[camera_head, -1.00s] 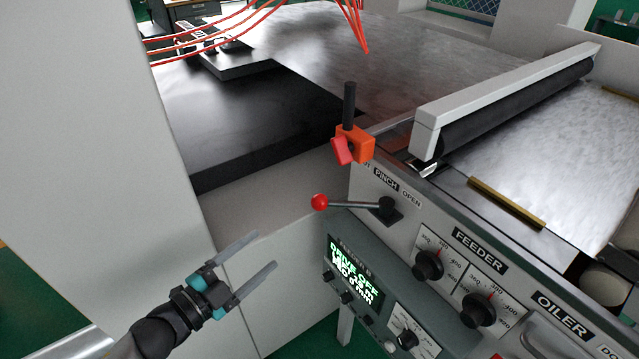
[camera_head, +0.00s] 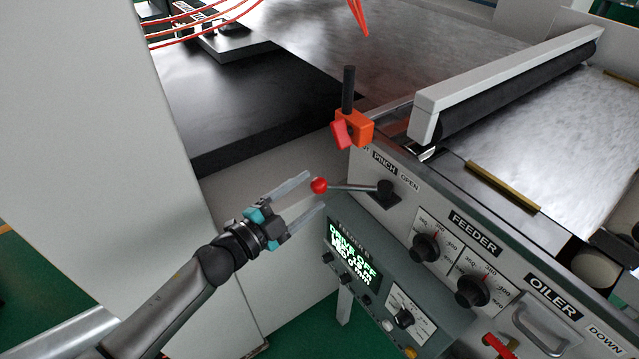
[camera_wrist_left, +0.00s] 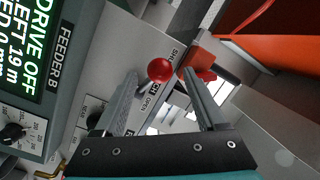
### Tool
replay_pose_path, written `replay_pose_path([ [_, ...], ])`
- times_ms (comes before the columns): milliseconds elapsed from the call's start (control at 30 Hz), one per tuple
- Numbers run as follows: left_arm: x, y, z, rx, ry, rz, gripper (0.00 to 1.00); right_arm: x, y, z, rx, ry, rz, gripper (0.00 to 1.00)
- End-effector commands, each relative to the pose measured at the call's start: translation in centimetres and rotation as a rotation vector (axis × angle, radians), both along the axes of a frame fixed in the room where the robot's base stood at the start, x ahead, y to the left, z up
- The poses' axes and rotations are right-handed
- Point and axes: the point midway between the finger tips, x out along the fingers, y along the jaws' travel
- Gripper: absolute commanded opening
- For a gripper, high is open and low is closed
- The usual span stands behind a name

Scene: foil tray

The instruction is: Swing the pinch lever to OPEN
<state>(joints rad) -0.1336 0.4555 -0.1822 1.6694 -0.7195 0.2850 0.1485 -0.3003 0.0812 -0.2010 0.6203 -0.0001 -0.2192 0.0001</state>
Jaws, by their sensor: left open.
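The pinch lever (camera_head: 352,187) is a metal rod with a red ball knob (camera_head: 319,185), on a dark pivot on the machine's grey front panel. It points left, away from the OPEN label (camera_head: 409,184) at the right of the PINCH label. My left gripper (camera_head: 315,190) is open, with its two fingertips reaching either side of the red knob. In the left wrist view the red knob (camera_wrist_left: 160,70) shows between the two open fingers (camera_wrist_left: 160,88), near their tips. I cannot tell whether a finger touches it. My right gripper is not in view.
An orange-red clamp block (camera_head: 352,128) with a black post stands on the machine's edge just above the lever. The FEEDER B display box (camera_head: 352,262) juts out below it. Feeder dials (camera_head: 426,248) are to the right. A tall pale cabinet (camera_head: 90,130) stands left.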

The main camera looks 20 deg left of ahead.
Motion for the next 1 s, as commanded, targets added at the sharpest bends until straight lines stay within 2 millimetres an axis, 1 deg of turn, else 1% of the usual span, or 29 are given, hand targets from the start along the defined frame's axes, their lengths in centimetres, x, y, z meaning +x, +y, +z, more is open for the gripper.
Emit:
replay_pose_path([
  [33,0.8,-0.3,0.1,-0.001,-0.003,0.001,0.73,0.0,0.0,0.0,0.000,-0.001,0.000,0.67],
  [100,1.6,-0.8,0.1,-0.002,-0.002,0.000,0.73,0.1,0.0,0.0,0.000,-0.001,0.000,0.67],
  [300,3.2,-1.6,0.0,-0.001,0.000,0.000,0.73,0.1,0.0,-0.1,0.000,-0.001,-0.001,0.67],
  [467,3.7,-1.8,0.0,-0.001,0.000,0.000,0.73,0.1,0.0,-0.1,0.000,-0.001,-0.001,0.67],
  [700,3.7,-1.8,0.0,-0.001,0.000,0.000,0.73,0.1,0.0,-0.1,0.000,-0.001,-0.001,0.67],
  [767,3.7,-1.8,0.0,-0.001,0.000,0.000,0.68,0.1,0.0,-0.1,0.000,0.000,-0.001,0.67],
  [1000,3.6,-1.8,0.0,-0.001,0.000,0.000,0.41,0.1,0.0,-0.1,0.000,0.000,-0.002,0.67],
])
